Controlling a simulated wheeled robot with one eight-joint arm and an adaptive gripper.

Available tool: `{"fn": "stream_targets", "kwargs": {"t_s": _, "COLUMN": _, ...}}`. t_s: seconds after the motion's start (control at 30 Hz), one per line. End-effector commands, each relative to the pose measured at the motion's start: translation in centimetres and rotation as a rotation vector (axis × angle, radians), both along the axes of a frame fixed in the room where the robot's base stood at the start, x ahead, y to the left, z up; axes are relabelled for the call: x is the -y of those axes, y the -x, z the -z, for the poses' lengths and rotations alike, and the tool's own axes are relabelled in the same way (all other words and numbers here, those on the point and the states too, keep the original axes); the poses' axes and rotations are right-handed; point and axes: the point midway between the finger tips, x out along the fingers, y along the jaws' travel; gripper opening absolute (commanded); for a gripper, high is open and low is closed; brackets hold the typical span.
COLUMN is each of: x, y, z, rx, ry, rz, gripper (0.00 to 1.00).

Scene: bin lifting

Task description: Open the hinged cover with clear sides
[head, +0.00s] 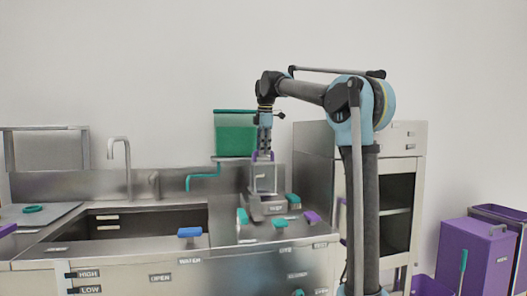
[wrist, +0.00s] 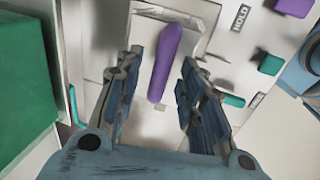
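The cover with clear sides (head: 265,183) stands over a grey machine on the counter in the head view and looks shut. Its purple handle (head: 257,157) is near the cover's top. In the wrist view the purple handle (wrist: 166,62) is a long bar running up the picture between my fingers. My gripper (head: 264,148) points down just above the cover. Its two fingers (wrist: 158,88) are spread with gaps to both sides of the handle. The gripper is open and holds nothing. I cannot tell how far the fingertips reach down beside the handle.
A green bin (head: 236,134) stands on a shelf behind, close to my gripper's left; it also shows in the wrist view (wrist: 25,90). Teal and purple knobs (head: 311,216) surround the machine. A sink (head: 130,222) is at left. A steel cabinet (head: 402,140) stands at right.

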Motion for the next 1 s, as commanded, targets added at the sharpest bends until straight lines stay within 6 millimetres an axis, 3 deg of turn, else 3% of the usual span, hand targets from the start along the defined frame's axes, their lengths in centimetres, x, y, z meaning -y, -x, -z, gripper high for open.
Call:
{"fn": "stream_targets", "kwargs": {"t_s": 0.33, "x": 0.0, "y": 0.0, "z": 0.3, "rx": 0.0, "ry": 0.0, "rz": 0.0, "gripper": 0.34}}
{"fn": "stream_targets", "kwargs": {"t_s": 0.5, "x": 0.0, "y": -0.1, "z": 0.3, "rx": 0.0, "ry": 0.0, "rz": 0.0, "gripper": 0.0}}
{"fn": "stream_targets", "kwargs": {"t_s": 1.0, "x": 1.2, "y": -1.3, "z": -0.2, "rx": -0.035, "ry": 0.011, "rz": 0.017, "gripper": 0.0}}
